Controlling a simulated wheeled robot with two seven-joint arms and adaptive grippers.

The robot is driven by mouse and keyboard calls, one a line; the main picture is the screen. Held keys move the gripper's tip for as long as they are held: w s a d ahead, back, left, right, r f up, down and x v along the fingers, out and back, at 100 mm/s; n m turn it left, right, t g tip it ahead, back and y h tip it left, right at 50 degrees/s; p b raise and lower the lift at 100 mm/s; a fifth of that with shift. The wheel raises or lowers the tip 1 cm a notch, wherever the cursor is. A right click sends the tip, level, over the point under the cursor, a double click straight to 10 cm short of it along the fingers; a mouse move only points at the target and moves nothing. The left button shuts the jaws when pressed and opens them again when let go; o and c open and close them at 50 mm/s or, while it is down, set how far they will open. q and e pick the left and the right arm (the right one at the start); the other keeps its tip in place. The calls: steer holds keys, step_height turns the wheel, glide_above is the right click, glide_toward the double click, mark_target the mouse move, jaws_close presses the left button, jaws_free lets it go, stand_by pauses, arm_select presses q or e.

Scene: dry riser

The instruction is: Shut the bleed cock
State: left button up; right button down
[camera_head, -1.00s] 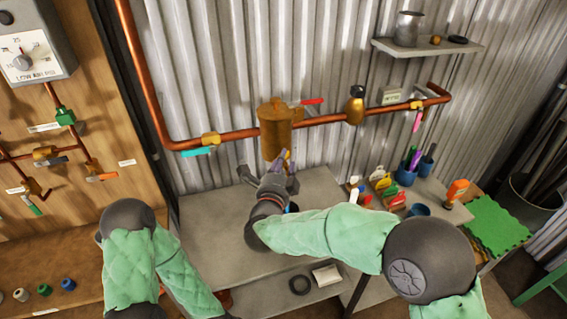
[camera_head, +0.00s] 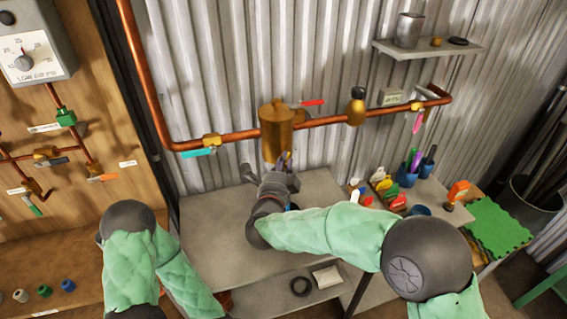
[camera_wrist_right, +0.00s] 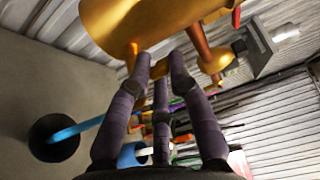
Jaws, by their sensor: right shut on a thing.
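The brass vessel (camera_head: 276,128) sits on the copper pipe against the corrugated wall. Its underside also shows in the right wrist view (camera_wrist_right: 120,22). A small brass cock (camera_wrist_right: 160,68) shows under the vessel, partly hidden by my fingers; I take it for the bleed cock. My right gripper (camera_head: 284,162) is just below the vessel, with its dark fingers pointing up. In the right wrist view its fingertips (camera_wrist_right: 163,64) close around the small brass part. How far the cock is turned cannot be told. My left arm is at lower left, with its gripper out of clear sight.
A red-handled valve (camera_head: 308,102) is beside the vessel's top. Teal-handled (camera_head: 200,152) and pink-handled (camera_head: 418,120) valves are along the pipe. The grey bench (camera_head: 215,220) below is mostly clear at left. Cups, coloured tags and a green mat (camera_head: 497,222) are to the right.

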steer(key=shift+w+r+m+h, duration=0.1)
steer(key=shift+r+m+h, duration=0.05)
steer(key=shift+m+h, duration=0.4)
steer(key=shift+w+a+m+g+h+b, duration=0.1)
steer(key=shift+a+m+g+h, duration=0.05)
steer(key=shift+m+g+h, duration=1.1)
steer(key=shift+w+a+m+g+h+b, duration=0.15)
steer(key=shift+m+g+h, duration=0.6)
steer(key=shift+h, duration=0.9)
steer(key=shift+w+a+m+g+h+b, duration=0.1)
steer(key=shift+a+m+g+h, duration=0.1)
steer(key=shift+m+g+h, duration=0.85)
steer(key=shift+m+h, duration=0.5)
steer(key=shift+h, duration=0.3)
steer(key=c, duration=1.2)
jaws_free()
steer(key=shift+s, duration=0.1)
